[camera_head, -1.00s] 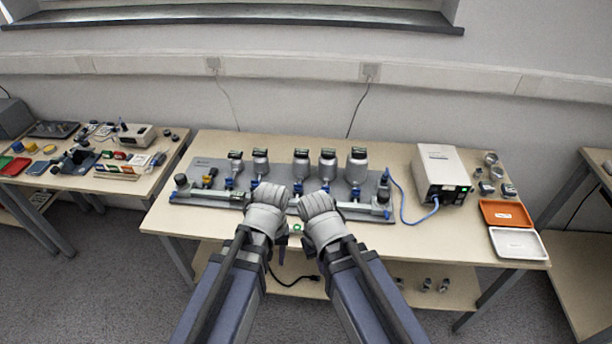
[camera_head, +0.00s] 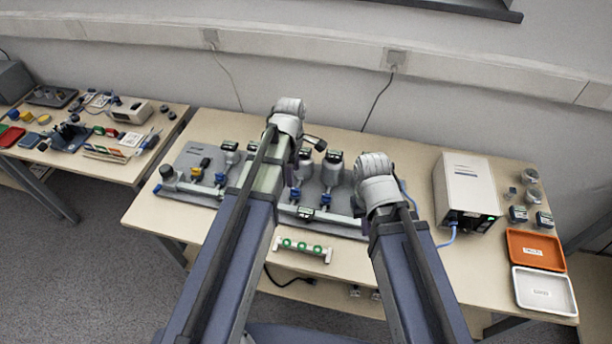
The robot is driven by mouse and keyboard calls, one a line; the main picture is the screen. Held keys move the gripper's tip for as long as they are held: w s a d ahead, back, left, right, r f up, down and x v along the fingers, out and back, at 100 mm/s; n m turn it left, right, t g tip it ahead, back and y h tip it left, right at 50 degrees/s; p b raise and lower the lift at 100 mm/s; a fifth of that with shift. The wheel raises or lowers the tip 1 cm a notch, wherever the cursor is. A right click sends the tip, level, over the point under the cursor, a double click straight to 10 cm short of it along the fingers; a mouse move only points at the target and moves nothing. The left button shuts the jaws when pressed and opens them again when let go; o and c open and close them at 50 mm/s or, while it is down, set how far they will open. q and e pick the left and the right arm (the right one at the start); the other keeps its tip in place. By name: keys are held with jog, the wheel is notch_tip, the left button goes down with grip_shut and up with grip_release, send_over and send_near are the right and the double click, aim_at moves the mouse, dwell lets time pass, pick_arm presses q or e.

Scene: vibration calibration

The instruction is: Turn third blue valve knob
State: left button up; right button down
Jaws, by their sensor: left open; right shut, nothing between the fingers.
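A grey manifold plate (camera_head: 178,190) lies on the middle table with a row of metal canisters. Blue valve knobs sit below the canisters: the leftmost (camera_head: 220,179) is clear of my arms, and one is hidden behind my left arm. The apparent third blue knob (camera_head: 296,193) shows just right of my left forearm, with another blue knob (camera_head: 326,199) beside it. My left gripper (camera_head: 314,144) is open, over the back of the plate, above and beyond the knobs. My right gripper (camera_head: 374,172) is shut and empty over the plate's right end; its fingertips are mostly hidden.
A white box (camera_head: 467,185) with a blue cable stands right of the plate. An orange tray (camera_head: 535,250) and a white tray (camera_head: 543,290) lie at the right edge. A small rack with green rings (camera_head: 302,248) is at the front edge. The front left tabletop is clear.

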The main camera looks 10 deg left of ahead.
aim_at(294, 189)
pick_arm(q)
jog(key=shift+w, duration=0.15)
notch_tip(294, 189, down, 8)
jog(key=b, duration=0.8)
jog(key=shift+r, duration=0.1)
pick_arm(e)
notch_tip(294, 189, down, 8)
jog(key=shift+r, duration=0.1)
pick_arm(q)
jog(key=shift+r, duration=0.1)
grip_shut()
